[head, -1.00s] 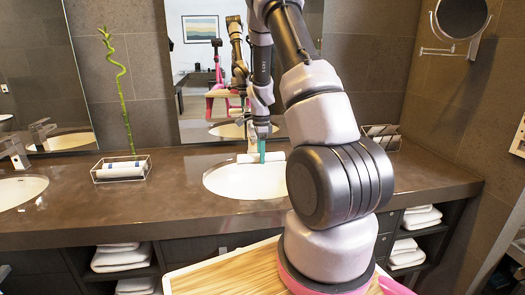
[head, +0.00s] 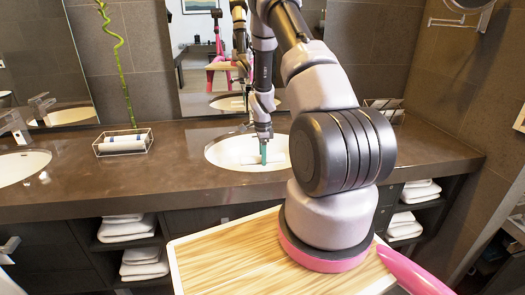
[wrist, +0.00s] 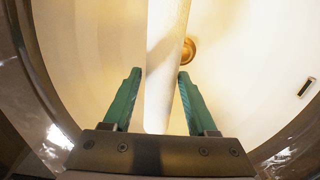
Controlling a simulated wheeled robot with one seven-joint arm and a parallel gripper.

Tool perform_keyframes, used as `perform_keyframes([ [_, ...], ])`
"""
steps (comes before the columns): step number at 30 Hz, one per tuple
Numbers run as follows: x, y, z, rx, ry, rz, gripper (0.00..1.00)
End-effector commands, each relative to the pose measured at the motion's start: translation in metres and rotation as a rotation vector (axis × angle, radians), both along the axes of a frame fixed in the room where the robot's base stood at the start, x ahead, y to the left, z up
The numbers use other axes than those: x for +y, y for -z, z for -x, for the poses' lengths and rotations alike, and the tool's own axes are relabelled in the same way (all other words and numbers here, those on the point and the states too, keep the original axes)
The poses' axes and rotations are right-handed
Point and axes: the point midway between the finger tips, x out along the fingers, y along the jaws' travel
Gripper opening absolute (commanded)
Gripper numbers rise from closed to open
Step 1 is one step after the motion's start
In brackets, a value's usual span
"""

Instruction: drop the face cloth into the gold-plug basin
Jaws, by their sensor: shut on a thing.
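The face cloth is a white roll (wrist: 160,100) between the green fingers of my gripper (wrist: 160,74) in the wrist view. My gripper is shut on it. In the head view my gripper (head: 264,154) points down inside the middle basin (head: 222,150), with the pale cloth low in the bowl. The white basin (wrist: 90,45) fills the wrist view. A gold plug (wrist: 188,50) shows just right of the roll, partly hidden by it. Whether the cloth touches the bowl is unclear.
A second basin (head: 22,165) is at the left of the brown counter (head: 110,182). A wire tray (head: 124,143) with a white roll and a bamboo stalk (head: 122,70) stand between the basins. Another wire tray (head: 385,110) is right, behind my arm. A mirror (head: 215,60) is behind.

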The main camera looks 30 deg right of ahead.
Motion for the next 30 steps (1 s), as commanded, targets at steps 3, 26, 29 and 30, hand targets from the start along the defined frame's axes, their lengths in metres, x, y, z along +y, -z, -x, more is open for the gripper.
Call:
perform_keyframes([
  [3, 0.000, 0.003, 0.000, -0.001, -0.001, 0.000, 0.00],
  [26, 0.000, -0.004, -0.001, -0.002, 0.000, 0.001, 0.93],
  [29, 0.001, -0.020, -0.002, -0.005, -0.001, 0.001, 0.93],
  [30, 0.001, -0.028, -0.002, -0.005, -0.001, 0.000, 0.93],
])
